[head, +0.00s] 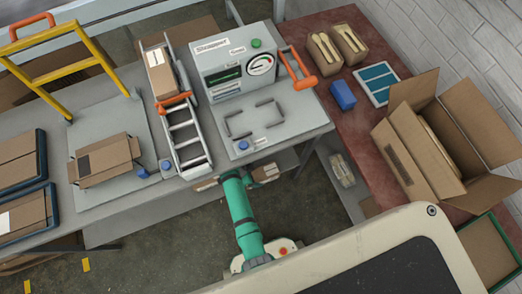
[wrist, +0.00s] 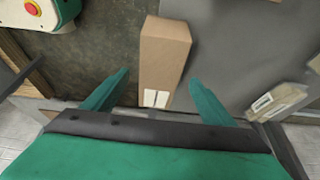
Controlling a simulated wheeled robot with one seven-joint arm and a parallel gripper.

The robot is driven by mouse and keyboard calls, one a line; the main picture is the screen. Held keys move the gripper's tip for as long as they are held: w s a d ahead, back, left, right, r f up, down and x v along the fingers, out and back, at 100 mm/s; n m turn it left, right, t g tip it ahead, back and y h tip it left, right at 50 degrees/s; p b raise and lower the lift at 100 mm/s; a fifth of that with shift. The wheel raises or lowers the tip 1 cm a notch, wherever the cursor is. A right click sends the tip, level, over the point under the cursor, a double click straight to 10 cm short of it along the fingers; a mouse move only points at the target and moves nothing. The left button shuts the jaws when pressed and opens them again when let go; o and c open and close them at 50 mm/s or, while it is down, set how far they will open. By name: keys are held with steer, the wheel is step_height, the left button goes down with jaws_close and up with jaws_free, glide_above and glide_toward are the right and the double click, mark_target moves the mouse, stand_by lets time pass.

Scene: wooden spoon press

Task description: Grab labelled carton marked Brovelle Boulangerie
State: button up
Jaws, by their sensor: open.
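A brown carton (wrist: 166,48) with a white label on its near end lies between and beyond my gripper's fingers in the wrist view. The label's lettering is too small to read, so I cannot tell whether it says Brovelle Boulangerie. My gripper (wrist: 160,78) is open, with one green finger on each side of the carton's labelled end. The fingers look apart from the carton. In the head view my green arm reaches to the bench's front edge, and the fingers cannot be made out. A small carton (head: 265,173) shows there beside my arm, below the bench top.
More labelled packages (wrist: 277,102) lie right of the carton in the wrist view. The grey bench (head: 305,122) overhangs the lower level in the head view. It carries a press (head: 232,62) and a small ladder conveyor (head: 185,135). An open box (head: 440,135) stands at right.

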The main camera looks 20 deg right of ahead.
mark_target(261, 173)
steer(key=shift+d, duration=0.6)
steer(key=shift+x, duration=2.6)
steer(key=shift+d+r, duration=0.1)
steer(key=shift+d, duration=0.1)
steer(key=c, duration=1.4)
